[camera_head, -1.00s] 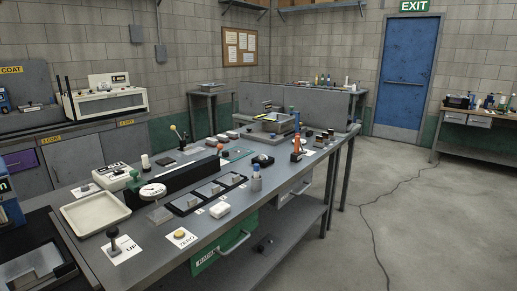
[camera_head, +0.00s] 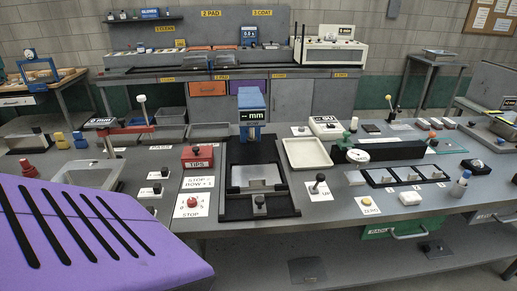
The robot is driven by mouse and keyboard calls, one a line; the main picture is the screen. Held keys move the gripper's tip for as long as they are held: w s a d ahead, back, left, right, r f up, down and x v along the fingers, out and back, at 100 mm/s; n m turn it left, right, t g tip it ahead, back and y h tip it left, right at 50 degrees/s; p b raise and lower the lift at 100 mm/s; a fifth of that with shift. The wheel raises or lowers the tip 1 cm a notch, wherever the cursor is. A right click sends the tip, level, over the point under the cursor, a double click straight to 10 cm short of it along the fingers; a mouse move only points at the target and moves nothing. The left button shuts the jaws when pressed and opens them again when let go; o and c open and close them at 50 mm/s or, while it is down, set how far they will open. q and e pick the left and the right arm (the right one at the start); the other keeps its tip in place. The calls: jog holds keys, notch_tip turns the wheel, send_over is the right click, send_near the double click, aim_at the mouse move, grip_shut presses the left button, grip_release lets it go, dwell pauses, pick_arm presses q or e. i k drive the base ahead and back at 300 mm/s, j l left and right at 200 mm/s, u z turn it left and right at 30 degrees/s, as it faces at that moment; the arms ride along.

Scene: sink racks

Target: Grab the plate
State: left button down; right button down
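No gripper of mine shows in the head view. I cannot tell for certain which thing is the plate. A shallow off-white rectangular tray (camera_head: 307,153) lies empty on the grey workbench, right of the blue-headed device. A pale flat piece (camera_head: 258,176) lies in the black-framed bed of that device (camera_head: 251,108), whose display reads mm. A small round white disc (camera_head: 377,139) sits on a stand by the black block to the right.
A purple panel with black slots (camera_head: 95,240) fills the lower left, close to the camera. Buttons and levers crowd the bench front, including a red TIPS box (camera_head: 198,157). A grey-white basin (camera_head: 90,174) sits at left. A back bench (camera_head: 290,100) stands behind.

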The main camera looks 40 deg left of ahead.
aim_at(254, 177)
jog(key=u, duration=1.55)
